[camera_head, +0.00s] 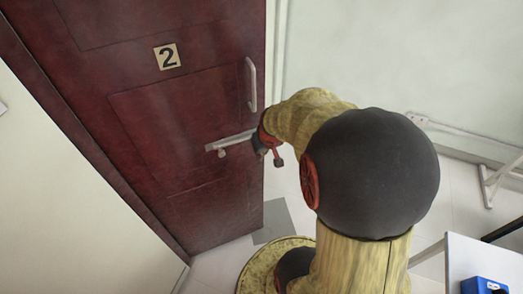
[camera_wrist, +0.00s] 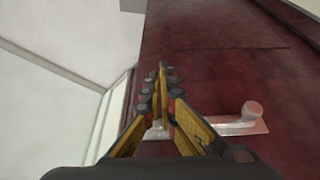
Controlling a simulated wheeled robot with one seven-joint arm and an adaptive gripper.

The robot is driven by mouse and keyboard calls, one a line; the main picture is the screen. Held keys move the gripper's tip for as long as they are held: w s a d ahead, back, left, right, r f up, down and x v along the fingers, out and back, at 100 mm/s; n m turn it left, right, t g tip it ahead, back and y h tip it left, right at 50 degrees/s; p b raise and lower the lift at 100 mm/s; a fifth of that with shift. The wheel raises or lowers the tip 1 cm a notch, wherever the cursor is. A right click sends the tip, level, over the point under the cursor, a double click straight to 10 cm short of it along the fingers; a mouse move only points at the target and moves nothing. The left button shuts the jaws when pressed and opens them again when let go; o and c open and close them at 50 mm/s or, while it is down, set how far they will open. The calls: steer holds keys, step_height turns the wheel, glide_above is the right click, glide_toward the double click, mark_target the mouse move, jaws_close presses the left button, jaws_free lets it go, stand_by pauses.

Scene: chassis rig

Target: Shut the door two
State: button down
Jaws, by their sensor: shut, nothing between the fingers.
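Door two (camera_head: 190,110) is a dark red panelled door with a "2" plate (camera_head: 167,56) at the left of the head view. It looks open, its right edge standing free with pale wall and floor beyond. A silver lever handle (camera_head: 232,141) sits near that edge and also shows in the wrist view (camera_wrist: 236,123). A vertical pull handle (camera_head: 251,85) is above it. My gripper (camera_wrist: 162,70) is shut and empty, close to the door's edge beside the lever. Contact with the door cannot be told. In the head view my wrist mostly hides the fingers.
A white table (camera_head: 470,258) with a blue box (camera_head: 484,286) stands at the lower right. A white metal stand (camera_head: 490,183) is by the right wall. A grey patch (camera_head: 275,219) lies on the floor by the door's lower edge. The pale floor between is mostly clear.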

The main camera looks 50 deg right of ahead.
steer(key=w+d+f+b, duration=0.1)
steer(key=w+d+f, duration=0.1)
steer(key=w+f, duration=0.2)
steer(key=shift+w, duration=0.6)
steer(key=shift+w+d, duration=0.1)
steer(key=shift+w, duration=0.05)
steer(key=w+d+n+y+b, duration=0.1)
steer(key=w+n, duration=0.8)
steer(key=w, duration=2.6)
steer(key=shift+d+y+b, duration=0.35)
steer(key=shift+d+y, duration=0.05)
steer(key=shift+y, duration=0.8)
